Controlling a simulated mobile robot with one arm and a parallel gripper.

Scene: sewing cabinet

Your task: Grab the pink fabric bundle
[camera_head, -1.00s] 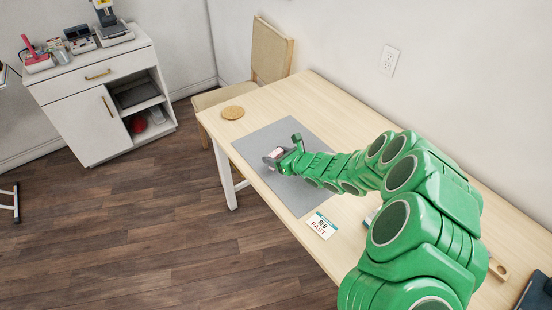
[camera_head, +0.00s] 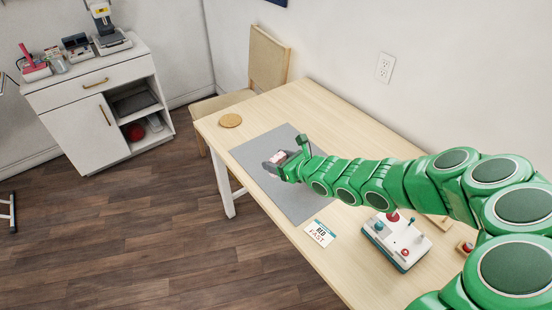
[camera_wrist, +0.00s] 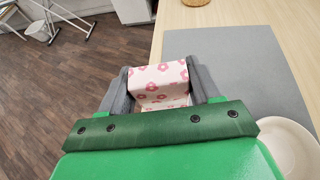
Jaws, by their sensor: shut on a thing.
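The pink fabric bundle (camera_wrist: 160,80) is pale with pink flowers. In the wrist view it sits between the two grey fingers of my gripper (camera_wrist: 160,86), which is shut on it. In the head view the bundle (camera_head: 277,157) shows small at the end of my green arm. My gripper (camera_head: 275,163) is over the grey mat (camera_head: 307,201) on the table. The gap between bundle and mat is hard to judge; it looks held a little above the mat.
A round cork coaster (camera_head: 231,120) lies on the wooden table (camera_head: 310,95) beyond the mat. A printed card (camera_head: 320,233) and a white control box (camera_head: 393,246) are nearer. A white bowl (camera_wrist: 287,148) shows in the wrist view. A chair (camera_head: 267,60) stands at the far end.

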